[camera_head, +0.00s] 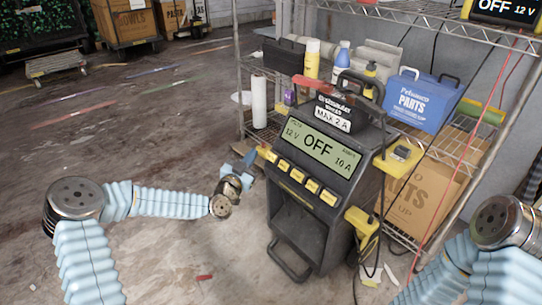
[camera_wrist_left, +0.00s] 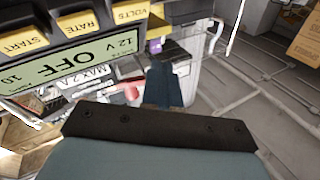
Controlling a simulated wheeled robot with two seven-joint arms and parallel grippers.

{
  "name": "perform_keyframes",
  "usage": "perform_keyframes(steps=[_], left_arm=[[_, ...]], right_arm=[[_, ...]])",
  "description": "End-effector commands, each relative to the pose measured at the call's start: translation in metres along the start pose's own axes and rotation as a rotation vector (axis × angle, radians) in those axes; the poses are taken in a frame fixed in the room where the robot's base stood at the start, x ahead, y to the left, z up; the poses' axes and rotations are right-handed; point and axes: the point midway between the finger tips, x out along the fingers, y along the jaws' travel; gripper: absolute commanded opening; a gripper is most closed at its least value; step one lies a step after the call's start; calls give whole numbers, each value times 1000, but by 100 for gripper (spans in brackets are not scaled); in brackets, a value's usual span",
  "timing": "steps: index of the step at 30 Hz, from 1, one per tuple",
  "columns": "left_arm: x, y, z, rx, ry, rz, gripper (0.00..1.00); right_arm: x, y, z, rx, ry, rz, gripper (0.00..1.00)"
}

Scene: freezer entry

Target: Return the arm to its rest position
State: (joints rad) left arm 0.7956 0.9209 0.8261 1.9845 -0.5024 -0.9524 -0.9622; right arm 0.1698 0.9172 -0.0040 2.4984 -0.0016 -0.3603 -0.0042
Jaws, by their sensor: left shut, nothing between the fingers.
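My left arm (camera_head: 160,202), in a pale blue ribbed sleeve, reaches from the left across the head view. Its gripper (camera_head: 243,163) is beside the upper left edge of the dark battery charger (camera_head: 338,160), close to the end of its yellow button row. In the left wrist view the gripper's blue fingers (camera_wrist_left: 165,84) are together and empty, and the charger's display (camera_wrist_left: 70,65) reads OFF. I cannot tell from the pictures whether the fingertips touch the charger. My right arm (camera_head: 475,265) shows at the lower right; its gripper is out of view.
A wire shelf (camera_head: 430,22) behind the charger holds bottles, a blue parts box (camera_head: 421,98) and a cardboard box (camera_head: 425,190). Yellow clamps and cables hang on the charger's right side. Open floor (camera_head: 120,130) lies to the left; carts stand at the back.

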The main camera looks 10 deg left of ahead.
Motion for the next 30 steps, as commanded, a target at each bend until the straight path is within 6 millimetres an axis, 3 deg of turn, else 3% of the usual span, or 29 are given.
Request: perform_keyframes(steps=[4, 8, 11, 12, 16, 18, 21, 24, 27, 30], left_arm=[[-4, 20, 10, -43, -46, 47, 0], [-29, 81, 44, -184, -222, 184, 0], [-75, 141, 83, -341, -460, 303, 0], [-99, 162, 98, -403, -570, 339, 0], [-192, 210, 137, -579, -954, 378, 0], [-242, 221, 149, -649, -1148, 352, 0], [-302, 224, 157, -719, -1373, 277, 0], [-340, 222, 159, -757, -1516, 202, 0], [-359, 219, 159, -776, -1583, 155, 0], [-364, 219, 160, -781, -1601, 142, 0]], right_arm=[[-3, -2, 0, -1, -1, -1, 64], [-12, -6, 1, -3, -4, -3, 64], [-20, -11, 2, -6, -6, -6, 64], [-23, -13, 2, -7, -8, -7, 64], [-33, -19, 4, -10, -12, -10, 64], [-38, -22, 5, -12, -14, -12, 64], [-42, -26, 6, -14, -17, -14, 64], [-44, -28, 6, -16, -18, -16, 64], [-45, -28, 6, -17, -19, -17, 64], [-44, -28, 6, -17, -19, -17, 64]])
